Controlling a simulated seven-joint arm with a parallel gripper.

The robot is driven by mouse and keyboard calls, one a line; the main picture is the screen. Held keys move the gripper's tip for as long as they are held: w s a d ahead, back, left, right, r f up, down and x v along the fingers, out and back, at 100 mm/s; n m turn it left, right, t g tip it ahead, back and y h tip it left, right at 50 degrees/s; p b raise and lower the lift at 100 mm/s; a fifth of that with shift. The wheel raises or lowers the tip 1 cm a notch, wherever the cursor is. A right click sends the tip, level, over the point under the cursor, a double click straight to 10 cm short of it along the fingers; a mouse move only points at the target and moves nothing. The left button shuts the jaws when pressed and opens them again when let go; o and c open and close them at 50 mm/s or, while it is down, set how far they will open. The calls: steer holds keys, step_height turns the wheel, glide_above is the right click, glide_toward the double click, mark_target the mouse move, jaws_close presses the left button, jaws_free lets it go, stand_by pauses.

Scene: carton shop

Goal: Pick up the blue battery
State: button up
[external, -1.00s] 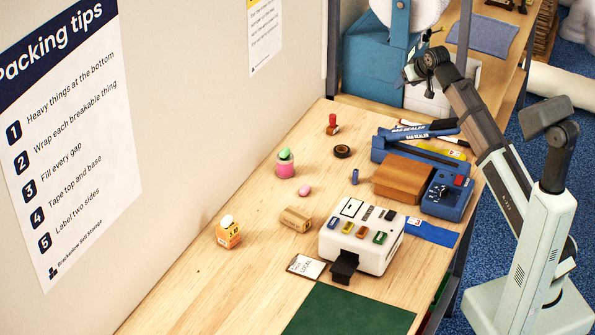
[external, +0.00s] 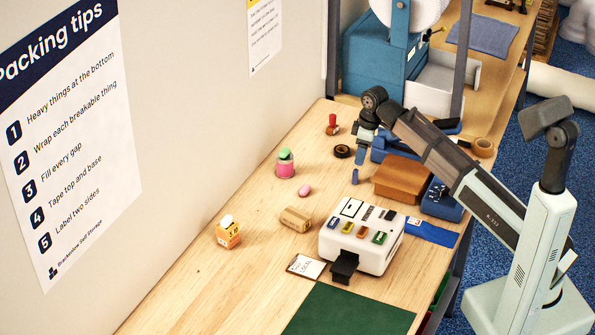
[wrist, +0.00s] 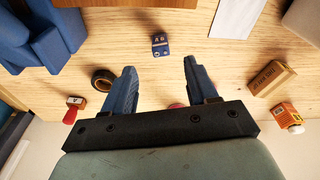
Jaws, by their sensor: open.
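The blue battery (external: 355,176) stands on the wooden table, left of the brown block. In the wrist view a small dark blue battery with pale lettering (wrist: 160,44) lies just beyond the gap between my fingertips. My gripper (external: 361,158) hangs above the table, close to the battery and apart from it. In the wrist view my open gripper (wrist: 159,66) has nothing between its two blue-grey fingers.
A brown block (external: 402,177) and a blue sealer are right of the battery. The table's front left is mostly clear.

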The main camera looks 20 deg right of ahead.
mark_target(356, 171)
steer(key=shift+w+a+f, duration=0.1)
steer(key=shift+a+f, duration=0.15)
steer(key=shift+f, duration=1.25)
steer(key=shift+w+a+f, duration=0.15)
steer(key=shift+a+f, duration=0.05)
steer(key=shift+f, duration=1.3)
steer(key=shift+w+a+f, duration=0.1)
steer(key=shift+a+f, duration=0.15)
steer(key=shift+f, duration=1.25)
steer(key=c, duration=1.1)
